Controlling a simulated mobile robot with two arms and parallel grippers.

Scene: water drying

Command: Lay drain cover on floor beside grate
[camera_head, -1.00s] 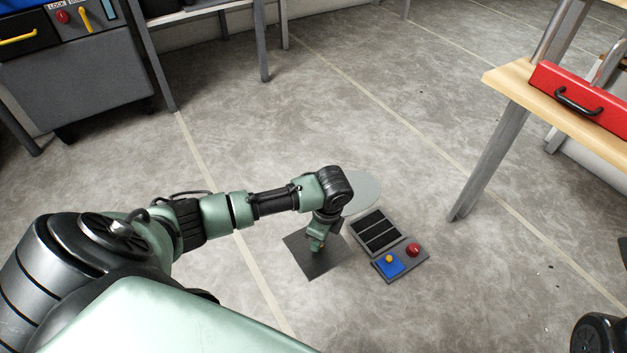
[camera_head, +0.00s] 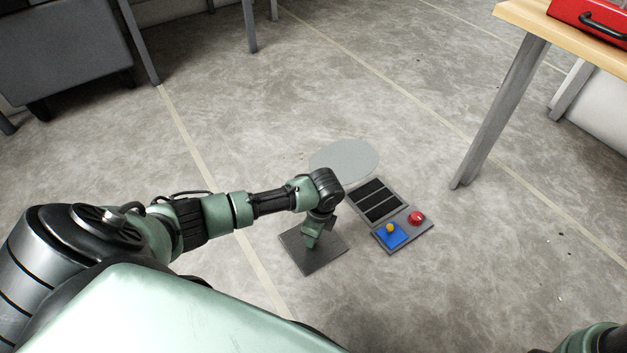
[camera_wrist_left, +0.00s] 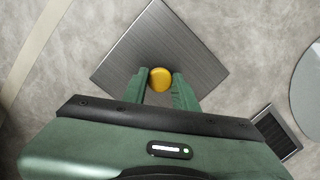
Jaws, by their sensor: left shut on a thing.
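The drain cover (camera_head: 322,263) is a dark grey square plate with a yellow knob (camera_wrist_left: 160,79) on top. My left gripper (camera_head: 310,240) is above it, shut on the knob; the wrist view shows a finger on each side of the knob. The cover (camera_wrist_left: 140,45) looks level, at or very near the floor; I cannot tell if it touches. The grate (camera_head: 379,201), with black slots in a grey frame, lies to the cover's right; a strip of floor shows between them. The grate (camera_wrist_left: 280,135) is partly hidden in the wrist view. My right gripper is not visible.
A pale round puddle (camera_head: 344,157) lies just behind the grate. The grate's panel also bears a blue pad with a yellow knob (camera_head: 390,231) and a red button (camera_head: 416,217). A wooden-topped table (camera_head: 527,20) stands at right. Floor left of the cover is clear.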

